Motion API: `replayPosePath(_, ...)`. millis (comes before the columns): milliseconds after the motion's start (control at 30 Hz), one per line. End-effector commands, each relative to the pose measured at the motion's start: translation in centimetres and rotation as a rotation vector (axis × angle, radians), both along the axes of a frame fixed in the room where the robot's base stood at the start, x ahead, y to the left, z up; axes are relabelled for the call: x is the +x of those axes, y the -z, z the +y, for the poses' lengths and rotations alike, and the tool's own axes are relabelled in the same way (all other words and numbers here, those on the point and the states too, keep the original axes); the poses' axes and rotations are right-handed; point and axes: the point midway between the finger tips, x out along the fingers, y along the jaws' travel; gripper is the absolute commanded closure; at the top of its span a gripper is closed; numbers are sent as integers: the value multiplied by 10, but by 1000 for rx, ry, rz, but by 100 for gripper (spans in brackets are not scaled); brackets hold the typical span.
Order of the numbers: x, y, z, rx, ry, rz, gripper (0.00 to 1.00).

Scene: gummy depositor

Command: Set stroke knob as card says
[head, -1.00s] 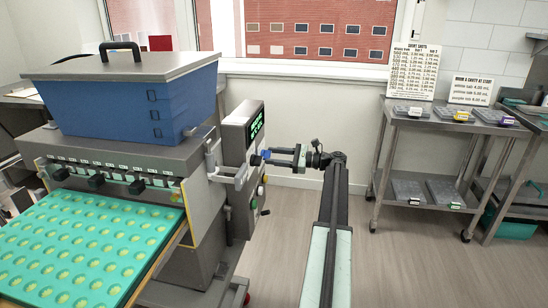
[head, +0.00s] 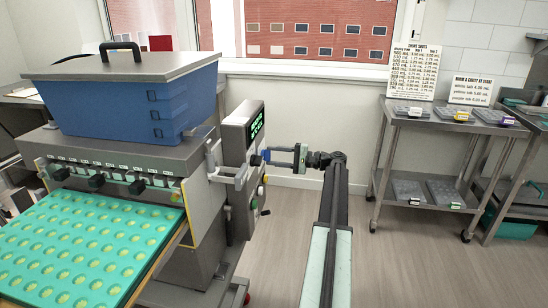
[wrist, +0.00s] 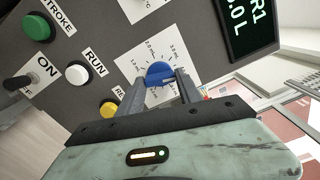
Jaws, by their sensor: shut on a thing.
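The blue stroke knob (wrist: 160,73) sits on a white dial plate (wrist: 143,66) with printed marks on the grey control panel. My gripper (wrist: 160,83) is shut on the knob, one finger on each side of it. In the head view my gripper (head: 271,156) reaches left to the side of the depositor's control box (head: 237,138). The knob's pointer and most dial numbers cannot be read. A card with rows of figures (head: 411,73) and a smaller card (head: 471,91) stand on the steel cart at right; their text is too small to read surely.
In the wrist view a green button (wrist: 37,27), a white RUN button (wrist: 78,73), a yellow button (wrist: 109,108) and a toggle switch (wrist: 20,81) lie left of the knob. A green-lit display (wrist: 250,25) is at upper right. The floor (head: 285,235) between machine and cart is clear.

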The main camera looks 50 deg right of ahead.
Motion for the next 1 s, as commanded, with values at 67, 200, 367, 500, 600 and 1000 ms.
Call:
replayPosePath(67,0,0,0,-48,0,-30,99)
replayPosePath(200,0,0,0,-122,0,-75,99)
replayPosePath(367,0,0,0,-182,0,-111,99)
replayPosePath(500,0,0,0,-214,0,-131,99)
replayPosePath(600,0,0,0,-226,0,-139,99)
replayPosePath(1000,0,0,0,-234,0,-143,99)
